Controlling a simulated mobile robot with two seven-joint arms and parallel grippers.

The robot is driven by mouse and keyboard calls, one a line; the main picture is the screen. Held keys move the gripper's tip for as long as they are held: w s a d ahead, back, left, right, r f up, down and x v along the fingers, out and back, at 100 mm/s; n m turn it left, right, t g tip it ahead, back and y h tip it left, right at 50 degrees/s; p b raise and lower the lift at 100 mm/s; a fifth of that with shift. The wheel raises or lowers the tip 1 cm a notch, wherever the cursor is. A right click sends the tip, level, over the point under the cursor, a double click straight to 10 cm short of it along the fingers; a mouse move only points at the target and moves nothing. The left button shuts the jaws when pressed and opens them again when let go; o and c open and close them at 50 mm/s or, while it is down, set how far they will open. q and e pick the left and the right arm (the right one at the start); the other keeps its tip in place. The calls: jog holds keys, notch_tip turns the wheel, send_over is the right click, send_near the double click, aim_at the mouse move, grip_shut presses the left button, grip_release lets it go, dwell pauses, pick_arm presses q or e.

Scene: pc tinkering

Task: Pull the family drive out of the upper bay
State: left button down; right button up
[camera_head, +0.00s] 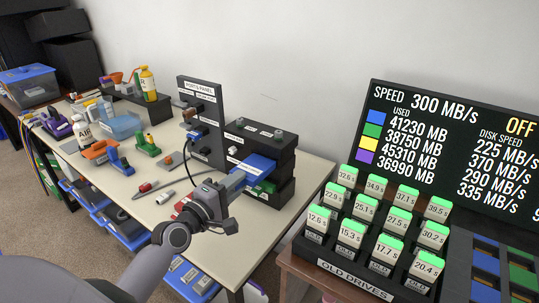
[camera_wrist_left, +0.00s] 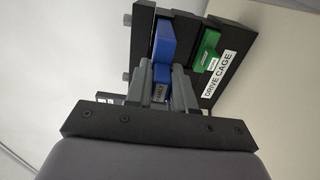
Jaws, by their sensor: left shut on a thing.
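The dark drive cage (camera_head: 285,165) stands on the table; the left wrist view shows its white DRIVE CAGE label (camera_wrist_left: 220,75). A blue drive (camera_head: 258,165) sits in the upper bay with its front end sticking out; it also shows in the left wrist view (camera_wrist_left: 165,40). A green drive (camera_head: 265,187) is in the bay below, also seen in the left wrist view (camera_wrist_left: 206,50). My left gripper (camera_head: 233,182) is shut on the labelled front end of the blue drive, one finger on each side. My right gripper is not in view.
A ports panel (camera_head: 203,115) with cables stands just left of the cage. A rack of old drives (camera_head: 345,262) stands at the right, before a speed display (camera_head: 440,125). Tools and bottles crowd the table's left part. The table front (camera_head: 240,245) near the cage is mostly clear.

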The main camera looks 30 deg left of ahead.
pick_arm(q)
jog(key=shift+s+a, duration=0.15)
jog(key=shift+s, duration=1.55)
jog(key=s+r+p, duration=0.2)
jog(key=s+r, duration=0.1)
jog(key=s, duration=0.3)
jog(key=shift+a, duration=0.2)
